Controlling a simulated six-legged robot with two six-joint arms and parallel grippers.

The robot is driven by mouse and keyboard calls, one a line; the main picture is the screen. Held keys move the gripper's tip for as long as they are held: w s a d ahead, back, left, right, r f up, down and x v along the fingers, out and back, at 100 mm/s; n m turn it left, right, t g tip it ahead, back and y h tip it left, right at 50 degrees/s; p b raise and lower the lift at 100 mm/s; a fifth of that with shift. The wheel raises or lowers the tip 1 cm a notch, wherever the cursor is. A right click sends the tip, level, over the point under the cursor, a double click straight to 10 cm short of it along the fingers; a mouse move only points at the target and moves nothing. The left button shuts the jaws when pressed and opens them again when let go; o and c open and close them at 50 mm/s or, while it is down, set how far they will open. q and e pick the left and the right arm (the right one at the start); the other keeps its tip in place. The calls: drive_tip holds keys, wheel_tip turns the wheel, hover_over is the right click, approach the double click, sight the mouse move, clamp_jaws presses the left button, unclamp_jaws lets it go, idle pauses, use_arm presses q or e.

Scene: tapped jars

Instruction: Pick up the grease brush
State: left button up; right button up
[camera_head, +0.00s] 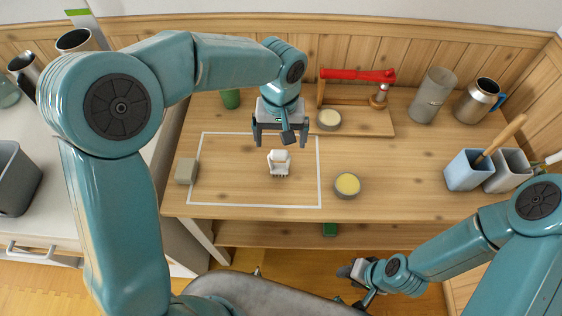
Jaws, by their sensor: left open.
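A small white piece with short prongs or bristles (279,162) sits on the wooden table inside a white outlined rectangle; it may be the grease brush. A wooden handle (503,136) sticks up at a tilt from a light blue cup (468,171) at the right; its lower end is hidden, so I cannot tell what tool it is. My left gripper (280,142) is open, pointing down, just behind and above the white piece, with nothing seen between its fingers. My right gripper (356,276) is low in front of the table; its jaws are unclear.
A wooden stand with a red lever (358,75), a grey cylinder (432,95) and a metal mug (478,101) stand at the back. A grey cup (507,170) stands right.

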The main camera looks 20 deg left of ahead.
sight(279, 154)
use_arm(q)
wheel_tip(279, 154, down, 3)
drive_tip(key=shift+a+r, duration=0.15)
drive_tip(key=shift+s+f, duration=0.25)
drive_tip(key=shift+f, duration=0.25)
drive_tip(key=f, duration=0.2)
drive_tip(key=f+p, duration=0.1)
drive_tip(key=f, duration=0.1)
drive_tip(key=shift+w+a, duration=0.15)
drive_tip(key=shift+w, duration=0.25)
drive_tip(key=shift+s+f, duration=0.15)
drive_tip(key=shift+f, duration=0.2)
drive_tip(key=c, duration=1.2)
drive_tip(key=shift+c, duration=0.9)
drive_tip(key=shift+r, duration=0.15)
